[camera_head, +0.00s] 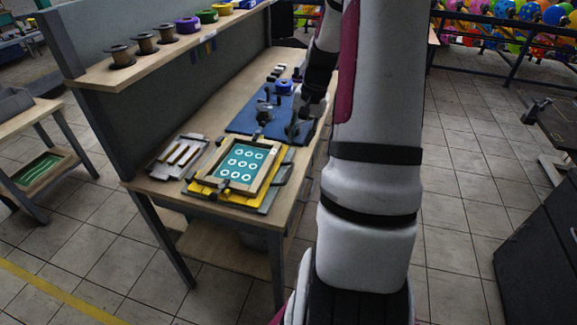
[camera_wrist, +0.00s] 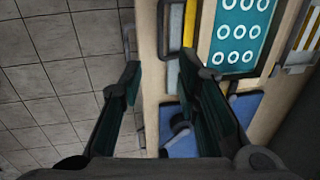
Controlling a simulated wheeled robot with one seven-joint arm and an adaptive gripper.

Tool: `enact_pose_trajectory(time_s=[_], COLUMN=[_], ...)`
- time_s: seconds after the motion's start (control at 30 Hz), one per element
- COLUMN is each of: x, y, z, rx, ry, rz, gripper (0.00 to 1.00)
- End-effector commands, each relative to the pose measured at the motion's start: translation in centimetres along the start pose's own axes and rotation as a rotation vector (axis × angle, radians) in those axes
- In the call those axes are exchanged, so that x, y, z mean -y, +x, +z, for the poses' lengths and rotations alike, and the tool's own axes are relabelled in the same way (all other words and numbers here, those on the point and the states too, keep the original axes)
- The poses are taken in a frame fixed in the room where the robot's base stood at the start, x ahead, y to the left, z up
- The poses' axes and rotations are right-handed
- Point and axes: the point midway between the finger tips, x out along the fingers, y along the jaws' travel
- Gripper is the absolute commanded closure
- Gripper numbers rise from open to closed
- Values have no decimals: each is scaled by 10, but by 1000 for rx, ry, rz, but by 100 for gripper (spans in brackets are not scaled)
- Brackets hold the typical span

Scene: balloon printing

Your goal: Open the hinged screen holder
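The hinged screen holder is a wooden frame (camera_head: 231,184) around a teal screen (camera_head: 241,161) with white rings. It lies flat over a yellow base (camera_head: 204,188) near the front end of the workbench. In the wrist view the teal screen (camera_wrist: 238,32) shows at the top right, with its frame edge (camera_wrist: 205,32) beside it. My gripper (camera_head: 297,130) is over the bench edge, behind and to the right of the holder, touching nothing that I can see. In the wrist view my gripper (camera_wrist: 162,66) has its fingers wide apart and empty. The hinge is not clear.
A blue mat (camera_head: 244,121) with dark tools and a blue roll (camera_head: 284,87) lies behind the holder. A grey tray (camera_head: 163,166) with strips lies to its left. A shelf (camera_head: 150,63) with spools overhangs the bench.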

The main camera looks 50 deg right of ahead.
Motion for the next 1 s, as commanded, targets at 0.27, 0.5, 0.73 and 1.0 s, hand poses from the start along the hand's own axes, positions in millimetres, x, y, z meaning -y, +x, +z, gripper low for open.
enact_pose_trajectory(time_s=[0.27, 0.5, 0.73, 1.0], x=[0, 0, 1, 1], y=[51, 96, 121, 128], z=[3, 2, 2, 1], rx=[7, 5, 2, 0], ry=[-4, -4, -3, -4], rz=[1, 1, 0, 0], gripper=[70, 70, 70, 70])
